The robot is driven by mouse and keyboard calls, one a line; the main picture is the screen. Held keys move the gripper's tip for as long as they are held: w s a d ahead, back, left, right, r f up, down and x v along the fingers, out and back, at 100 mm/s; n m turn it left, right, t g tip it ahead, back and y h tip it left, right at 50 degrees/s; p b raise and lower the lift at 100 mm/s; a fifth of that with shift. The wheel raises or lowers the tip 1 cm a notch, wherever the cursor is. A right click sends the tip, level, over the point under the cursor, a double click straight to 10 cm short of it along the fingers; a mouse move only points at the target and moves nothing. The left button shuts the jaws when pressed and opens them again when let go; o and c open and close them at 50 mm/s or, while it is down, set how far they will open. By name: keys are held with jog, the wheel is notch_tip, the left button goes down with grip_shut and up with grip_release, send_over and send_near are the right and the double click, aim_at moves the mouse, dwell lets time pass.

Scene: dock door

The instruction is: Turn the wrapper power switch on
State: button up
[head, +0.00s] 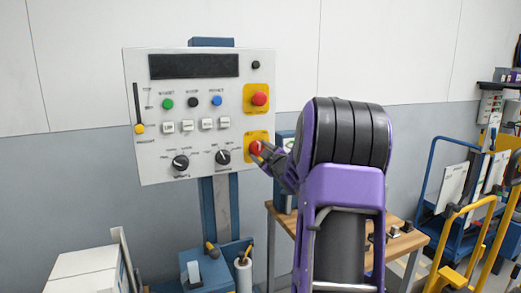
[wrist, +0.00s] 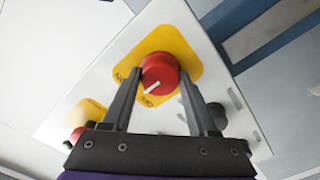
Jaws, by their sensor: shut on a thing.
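The wrapper power switch appears to be the lower red knob (head: 255,147) on a yellow plate at the panel's right edge. It also shows in the wrist view (wrist: 161,72), with a white pointer line slanting toward the lower left. Small black lettering on the plate is too blurred to read surely. My gripper (head: 264,151) reaches it from the right. In the wrist view my gripper (wrist: 160,82) has one finger on each side of the red knob, shut on it. My fingers hide part of the plate.
The white control panel (head: 140,90) has a red button (head: 259,99) above the switch and a black dial (head: 222,157) to its left. Several coloured buttons and a slider are further left. A wooden table (head: 283,222) and blue post (head: 222,205) stand below.

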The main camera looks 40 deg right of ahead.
jog(key=m+p, duration=0.2)
jog(key=m, duration=0.2)
jog(key=shift+r+m, duration=0.1)
jog(key=shift+m, duration=0.2)
jog(key=shift+m+p, duration=0.75)
jog(key=shift+m, duration=1.55)
jog(key=o, duration=1.4)
jog(key=v, duration=1.7)
jog(key=shift+s+a+b, duration=0.15)
jog(key=shift+s+b, duration=0.05)
jog(key=shift+b, duration=0.15)
